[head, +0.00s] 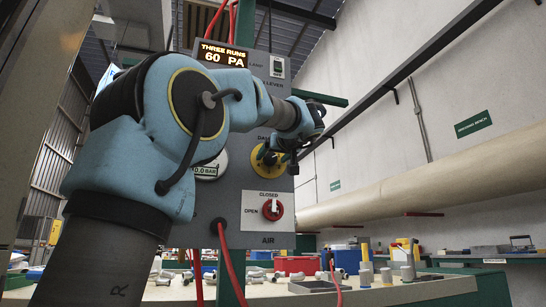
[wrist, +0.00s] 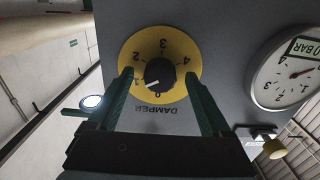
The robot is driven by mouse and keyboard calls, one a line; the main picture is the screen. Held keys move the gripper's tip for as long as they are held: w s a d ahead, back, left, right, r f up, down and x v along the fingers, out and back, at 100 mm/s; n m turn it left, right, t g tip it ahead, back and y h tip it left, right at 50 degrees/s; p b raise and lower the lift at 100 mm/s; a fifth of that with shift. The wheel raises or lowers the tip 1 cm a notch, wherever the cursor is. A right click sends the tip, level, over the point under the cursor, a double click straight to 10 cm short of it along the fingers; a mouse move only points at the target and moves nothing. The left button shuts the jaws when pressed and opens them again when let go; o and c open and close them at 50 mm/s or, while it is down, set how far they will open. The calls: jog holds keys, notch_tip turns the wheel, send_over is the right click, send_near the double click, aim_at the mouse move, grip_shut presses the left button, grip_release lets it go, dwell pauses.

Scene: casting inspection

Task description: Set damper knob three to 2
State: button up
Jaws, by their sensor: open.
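The damper knob (wrist: 160,72) is black with a white pointer, on a round yellow dial (wrist: 128,48) numbered from 0 to 4. The wrist view shows the dial upside down. The pointer aims to the lower left there, close to the 1. My gripper (wrist: 158,78) is open, with one dark green finger on each side of the knob. I cannot tell whether either finger touches it. In the head view the yellow dial (head: 257,166) is partly hidden behind my gripper (head: 273,155).
The grey panel (head: 245,120) carries a display (head: 222,54) reading "THREE RUNS 60 PA", a lamp switch (head: 277,66) and a red air knob (head: 273,210) below the damper. A pressure gauge (wrist: 287,75) sits beside the dial. Red hoses and a bench of castings (head: 395,290) lie lower.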

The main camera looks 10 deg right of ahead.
jog(key=shift+w, duration=0.1)
grip_shut()
dwell(0.7)
